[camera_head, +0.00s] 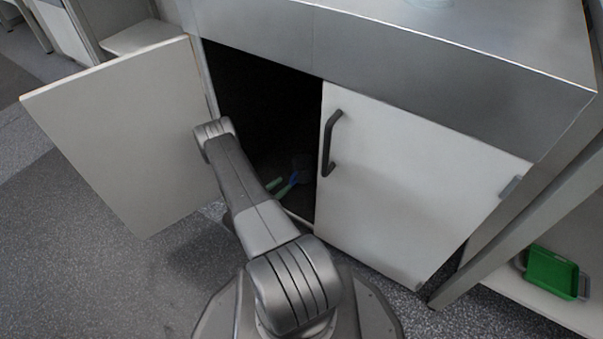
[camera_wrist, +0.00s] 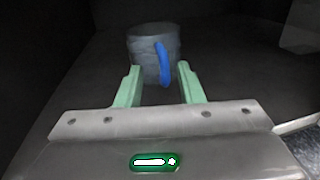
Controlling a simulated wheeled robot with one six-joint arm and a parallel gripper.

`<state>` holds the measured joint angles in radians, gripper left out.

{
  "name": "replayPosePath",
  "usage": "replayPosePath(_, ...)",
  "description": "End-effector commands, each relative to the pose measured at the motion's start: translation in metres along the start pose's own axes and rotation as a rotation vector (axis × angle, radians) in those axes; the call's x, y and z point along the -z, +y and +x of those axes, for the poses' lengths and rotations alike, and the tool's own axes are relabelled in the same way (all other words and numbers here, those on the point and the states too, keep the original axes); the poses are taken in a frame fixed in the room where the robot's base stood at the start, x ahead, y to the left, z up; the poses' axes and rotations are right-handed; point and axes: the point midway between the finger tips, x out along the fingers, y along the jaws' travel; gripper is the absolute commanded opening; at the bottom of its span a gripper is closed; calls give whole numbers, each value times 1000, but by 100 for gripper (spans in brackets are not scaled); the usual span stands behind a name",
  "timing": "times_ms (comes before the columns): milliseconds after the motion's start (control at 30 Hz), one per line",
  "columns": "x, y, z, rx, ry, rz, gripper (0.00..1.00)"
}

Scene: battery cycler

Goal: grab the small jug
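The small jug (camera_wrist: 147,45) is a dark grey cup with a blue handle, upright on the dark cabinet floor in the wrist view. In the head view the jug (camera_head: 302,163) is a dim shape in the open cabinet. My gripper (camera_wrist: 157,75) has two green fingers, spread apart and pointing at the jug. The blue handle (camera_wrist: 162,62) faces me and shows between the fingertips. I cannot tell whether the fingers touch the jug. The gripper also shows inside the cabinet in the head view (camera_head: 288,183).
The left cabinet door (camera_head: 125,130) stands open. The right door (camera_head: 400,180), with a black handle, is closed and beside the opening. The grey worktop (camera_head: 430,50) hangs over the opening. A green tray (camera_head: 552,272) sits on a shelf at the right.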

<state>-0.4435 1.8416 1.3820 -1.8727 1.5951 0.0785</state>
Motion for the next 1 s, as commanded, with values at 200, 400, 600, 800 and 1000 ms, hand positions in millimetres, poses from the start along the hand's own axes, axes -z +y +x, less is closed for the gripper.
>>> replayPosePath(200, 10, -5, 24, 5, 0, 1, 34)
replayPosePath(400, 9, -5, 46, 3, -1, 1, 34)
replayPosePath(600, 8, -5, 51, 0, 0, 0, 34)
replayPosePath(800, 8, -5, 51, 0, 0, 0, 20)
replayPosePath(1000, 8, -5, 51, 0, 0, 0, 0)
